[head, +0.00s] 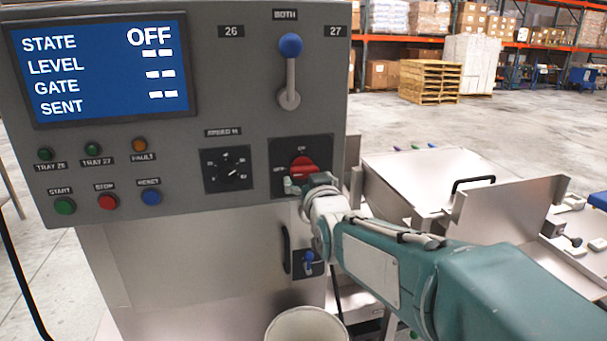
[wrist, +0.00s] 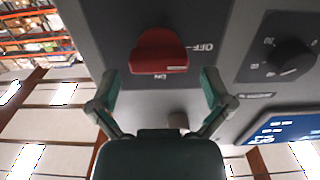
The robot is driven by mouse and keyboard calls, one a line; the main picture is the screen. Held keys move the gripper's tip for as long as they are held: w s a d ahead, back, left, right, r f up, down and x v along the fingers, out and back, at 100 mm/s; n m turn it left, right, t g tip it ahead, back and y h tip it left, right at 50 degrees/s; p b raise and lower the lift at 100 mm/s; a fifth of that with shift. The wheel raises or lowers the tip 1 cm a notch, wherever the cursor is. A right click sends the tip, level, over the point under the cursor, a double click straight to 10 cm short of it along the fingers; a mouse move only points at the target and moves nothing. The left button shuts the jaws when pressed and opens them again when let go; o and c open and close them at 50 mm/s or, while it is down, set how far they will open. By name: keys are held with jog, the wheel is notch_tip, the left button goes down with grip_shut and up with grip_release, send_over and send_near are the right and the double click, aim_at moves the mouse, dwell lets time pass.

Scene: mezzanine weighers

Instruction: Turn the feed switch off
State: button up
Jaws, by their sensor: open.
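The feed switch is a red rotary knob (head: 304,166) on a black plate at the lower right of the grey panel. ON is marked above it and OFF to its left. I cannot tell which mark the knob points to. In the wrist view the red knob (wrist: 160,50) is at the upper middle, with ON below and OFF to the right. My gripper (head: 303,185) is just in front of the knob, partly covering its lower side. In the wrist view my gripper (wrist: 161,82) is open and empty, its fingers spread wider than the knob. Contact is not clear.
The display (head: 104,70) reads STATE OFF. A speed dial (head: 228,170) is left of the switch, and a blue-ball lever (head: 289,75) stands above. Start, stop and reset buttons (head: 107,202) are lower left. Metal trays (head: 420,180) are at right; a small blue-tipped switch (head: 309,260) is below.

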jog(key=v, duration=0.8)
jog(key=shift+s, duration=0.4)
jog(key=shift+d, duration=0.1)
jog(key=s+d+f+m+g+h, duration=0.1)
jog(key=s+d+f+g+h, duration=0.1)
jog(key=s+d+f+g, duration=0.4)
jog(key=s+d+f+m+g+h, duration=0.2)
jog(key=s+d+f+g, duration=0.3)
jog(key=s, duration=1.2)
notch_tip(320, 180, down, 4)
jog(key=d+h, duration=0.1)
jog(key=d, duration=0.2)
jog(key=shift+g, duration=0.4)
jog(key=shift+r, duration=0.15)
